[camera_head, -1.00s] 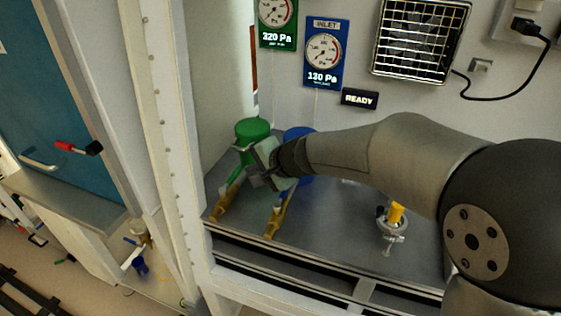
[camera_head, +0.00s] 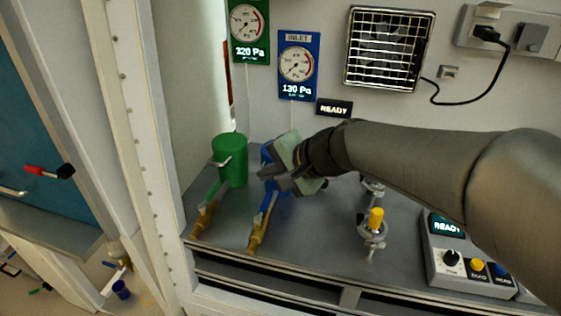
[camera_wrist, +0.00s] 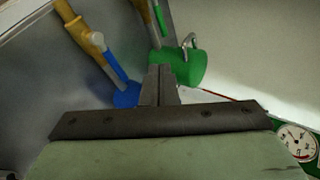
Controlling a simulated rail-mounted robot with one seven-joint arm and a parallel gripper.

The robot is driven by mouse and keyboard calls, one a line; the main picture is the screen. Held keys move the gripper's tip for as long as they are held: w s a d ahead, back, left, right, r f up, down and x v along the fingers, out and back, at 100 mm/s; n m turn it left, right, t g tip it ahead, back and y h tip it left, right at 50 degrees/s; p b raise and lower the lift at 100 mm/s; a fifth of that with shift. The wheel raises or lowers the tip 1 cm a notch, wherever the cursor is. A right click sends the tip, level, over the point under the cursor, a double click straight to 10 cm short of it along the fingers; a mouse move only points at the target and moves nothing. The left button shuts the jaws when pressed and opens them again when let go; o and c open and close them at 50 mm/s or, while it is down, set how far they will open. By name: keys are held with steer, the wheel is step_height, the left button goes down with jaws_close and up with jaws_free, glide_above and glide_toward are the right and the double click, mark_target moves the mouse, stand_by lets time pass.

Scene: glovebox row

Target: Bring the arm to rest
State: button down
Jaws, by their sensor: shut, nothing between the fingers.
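My gripper (camera_head: 268,178) is shut and empty at the end of my arm, which reaches in from the right over the grey bench. In the head view it is in front of a blue canister (camera_head: 266,152), hiding most of it. In the wrist view my closed fingers (camera_wrist: 158,84) point toward a green canister (camera_wrist: 180,66) and the blue canister (camera_wrist: 127,95). I cannot tell whether the fingers touch either one.
The green canister (camera_head: 230,160) stands left of my gripper. Brass valves with a green handle (camera_head: 213,193) and a blue handle (camera_head: 268,203) lie ahead. A yellow-topped fitting (camera_head: 375,220) and a control box (camera_head: 465,260) are to the right.

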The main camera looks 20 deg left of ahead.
steer(key=s+d+f+n+h, duration=0.1)
steer(key=s+d+f+h, duration=0.2)
steer(key=d, duration=0.8)
steer(key=s+d+f+n+g+h+p, duration=0.1)
steer(key=s+d+f+h, duration=0.2)
steer(key=d, duration=0.9)
steer(key=s+d+f+n+g+h+p, duration=0.1)
steer(key=s+d+f+h, duration=0.3)
steer(key=d, duration=0.8)
steer(key=s+f, duration=0.2)
steer(key=s, duration=0.2)
steer(key=shift+s, duration=0.3)
steer(key=shift+a, duration=0.1)
